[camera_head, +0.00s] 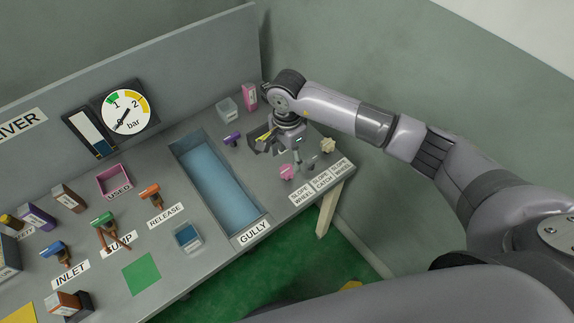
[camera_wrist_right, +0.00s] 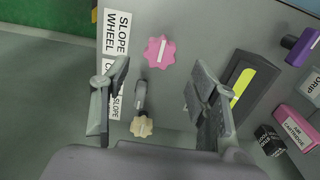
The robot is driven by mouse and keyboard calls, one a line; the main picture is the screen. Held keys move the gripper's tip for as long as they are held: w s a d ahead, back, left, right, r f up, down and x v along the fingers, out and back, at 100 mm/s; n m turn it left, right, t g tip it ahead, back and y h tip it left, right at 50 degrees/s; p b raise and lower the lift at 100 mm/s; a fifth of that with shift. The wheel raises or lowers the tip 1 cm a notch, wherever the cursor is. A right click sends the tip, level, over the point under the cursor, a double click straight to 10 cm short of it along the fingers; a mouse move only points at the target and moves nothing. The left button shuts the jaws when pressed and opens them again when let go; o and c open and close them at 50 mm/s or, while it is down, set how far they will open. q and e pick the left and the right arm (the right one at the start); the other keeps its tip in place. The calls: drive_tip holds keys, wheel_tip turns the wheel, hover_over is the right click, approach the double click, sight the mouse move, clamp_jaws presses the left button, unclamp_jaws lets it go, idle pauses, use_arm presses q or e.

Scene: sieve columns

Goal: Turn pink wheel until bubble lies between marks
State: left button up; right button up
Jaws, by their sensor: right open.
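The pink wheel (camera_head: 287,172), a lobed knob, is on the bench near the SLOPE WHEEL label. It also shows in the right wrist view (camera_wrist_right: 159,52), beyond the space between the fingers. The level's yellow-green vial (camera_wrist_right: 241,86) sits in a dark housing, partly behind a finger; in the head view a yellow strip of the vial (camera_head: 265,137) shows by the gripper. I cannot make out the bubble or marks. My right gripper (camera_head: 281,153) is open and empty above the bench, apart from the wheel; its fingers also show in the wrist view (camera_wrist_right: 158,88). My left gripper is out of view.
A cream knob (camera_head: 328,145) and a grey lever (camera_wrist_right: 140,97) stand near the pink wheel. A purple-handled part (camera_head: 232,138), a clear box (camera_head: 227,109) and a pink cartridge (camera_head: 249,96) are behind. The blue gully (camera_head: 217,182) lies left, beside several coloured handles.

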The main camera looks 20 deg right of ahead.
sight(287, 170)
drive_tip(key=shift+f, duration=2.8)
drive_tip(key=shift+c, duration=0.5)
drive_tip(key=c, duration=1.1)
